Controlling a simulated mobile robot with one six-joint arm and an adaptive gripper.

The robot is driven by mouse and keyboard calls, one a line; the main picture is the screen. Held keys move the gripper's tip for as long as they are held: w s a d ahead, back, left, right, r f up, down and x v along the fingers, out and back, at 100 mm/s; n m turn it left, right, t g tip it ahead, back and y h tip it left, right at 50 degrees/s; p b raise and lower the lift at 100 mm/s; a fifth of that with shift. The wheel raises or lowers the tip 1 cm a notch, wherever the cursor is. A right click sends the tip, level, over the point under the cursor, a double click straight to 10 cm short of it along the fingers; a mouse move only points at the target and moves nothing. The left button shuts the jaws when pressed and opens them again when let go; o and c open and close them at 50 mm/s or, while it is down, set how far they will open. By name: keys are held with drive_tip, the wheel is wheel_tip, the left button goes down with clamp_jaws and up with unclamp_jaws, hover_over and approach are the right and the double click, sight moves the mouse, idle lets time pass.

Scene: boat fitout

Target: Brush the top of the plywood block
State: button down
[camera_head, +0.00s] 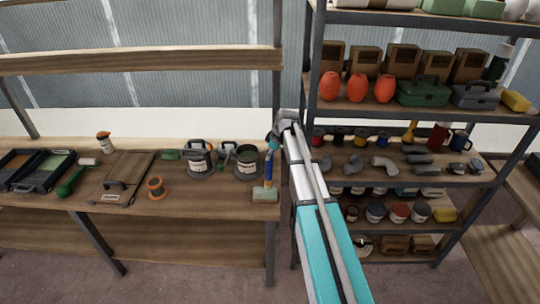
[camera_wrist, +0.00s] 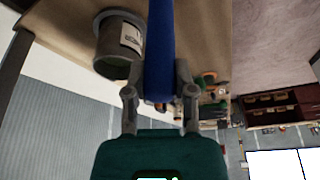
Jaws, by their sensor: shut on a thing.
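My gripper (camera_wrist: 158,98) is shut on the blue handle of a brush (camera_wrist: 160,50), seen in the wrist view between the two fingers. In the head view the blue-handled brush (camera_head: 269,165) hangs upright below my gripper (camera_head: 271,149) at the right end of the bench. A pale block (camera_head: 264,195), which looks like the plywood block, lies at the bench's front right corner. The brush's lower end is directly over the block; I cannot tell whether it touches. The block is not clear in the wrist view.
A dark open can (camera_head: 247,166) stands just left of the brush; a labelled can (camera_head: 198,160) is further left. An orange spool (camera_head: 156,188), a board (camera_head: 122,180) and trays (camera_head: 45,168) lie along the bench (camera_head: 215,193). A loaded shelf rack (camera_head: 312,60) stands right.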

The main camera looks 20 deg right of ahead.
drive_tip(key=shift+r+p, duration=1.25)
drive_tip(key=shift+r, duration=0.4)
drive_tip(key=shift+r+p, duration=1.4)
drive_tip(key=shift+p, duration=0.1)
drive_tip(key=a+f+b, duration=0.1)
drive_tip(key=a, duration=0.6)
drive_tip(key=shift+s+a, duration=0.15)
drive_tip(key=shift+f, duration=0.1)
